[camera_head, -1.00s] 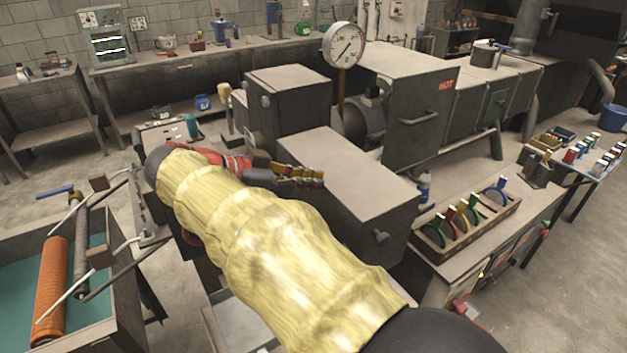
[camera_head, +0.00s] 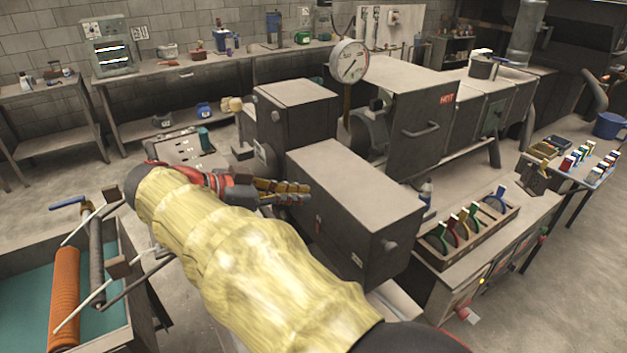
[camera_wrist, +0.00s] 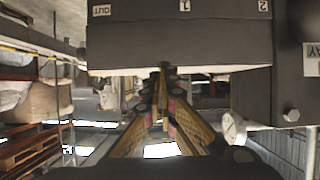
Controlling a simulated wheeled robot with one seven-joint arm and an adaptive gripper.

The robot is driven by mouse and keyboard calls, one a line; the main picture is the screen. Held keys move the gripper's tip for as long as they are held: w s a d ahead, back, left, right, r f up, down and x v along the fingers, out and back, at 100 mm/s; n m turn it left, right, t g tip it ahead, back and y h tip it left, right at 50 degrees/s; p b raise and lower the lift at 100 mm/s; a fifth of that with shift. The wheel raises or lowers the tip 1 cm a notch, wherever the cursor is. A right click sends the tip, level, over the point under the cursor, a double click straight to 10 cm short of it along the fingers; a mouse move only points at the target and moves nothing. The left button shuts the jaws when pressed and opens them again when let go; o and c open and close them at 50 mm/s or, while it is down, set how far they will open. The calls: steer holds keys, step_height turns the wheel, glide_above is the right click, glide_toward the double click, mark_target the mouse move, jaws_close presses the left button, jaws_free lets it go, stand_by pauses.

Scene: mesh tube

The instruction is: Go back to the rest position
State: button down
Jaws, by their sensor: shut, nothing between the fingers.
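My gripper (camera_head: 284,191) is at the middle of the head view, at the end of my arm with its yellow sleeve. Its fingers are shut with nothing between them. They point right, in front of a grey box-shaped machine housing (camera_head: 350,180). In the wrist view my gripper (camera_wrist: 162,80) shows its two fingers meeting at the tips. They lie just below a dark panel (camera_wrist: 180,35) marked OUT, 1 and 2. I cannot tell whether the fingers touch anything.
A teal-lined tray (camera_head: 30,292) with an orange mesh tube (camera_head: 65,295) stands at the lower left. A wooden rack (camera_head: 462,254) of coloured-handled rings is at the right. A dial gauge (camera_head: 348,61) stands behind the housings. Open floor (camera_head: 60,185) lies at the left.

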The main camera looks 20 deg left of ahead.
steer(key=s+a+f+n+g+y, duration=0.1)
steer(key=s+a+f+n, duration=0.15)
steer(key=f+n, duration=0.25)
steer(key=s+a+f+n+g+y, duration=0.1)
steer(key=s+f+n, duration=0.2)
steer(key=f+n, duration=0.15)
steer(key=s+d+f+n+g+y, duration=0.1)
steer(key=s+d+f+n+g, duration=0.1)
steer(key=d+f+n, duration=0.25)
steer(key=s+d+r+m+y, duration=0.1)
steer(key=s+d+m, duration=0.1)
steer(key=d, duration=1.2)
steer(key=s+d+r+m+y, duration=0.1)
steer(key=s+d, duration=0.4)
steer(key=d, duration=0.8)
steer(key=s+d+r+m+y, duration=0.1)
steer(key=s+d+m+y, duration=0.1)
steer(key=d, duration=1.2)
steer(key=shift+s+d+r+m+g+y, duration=0.35)
steer(key=shift+s+m, duration=0.3)
steer(key=shift+m, duration=0.25)
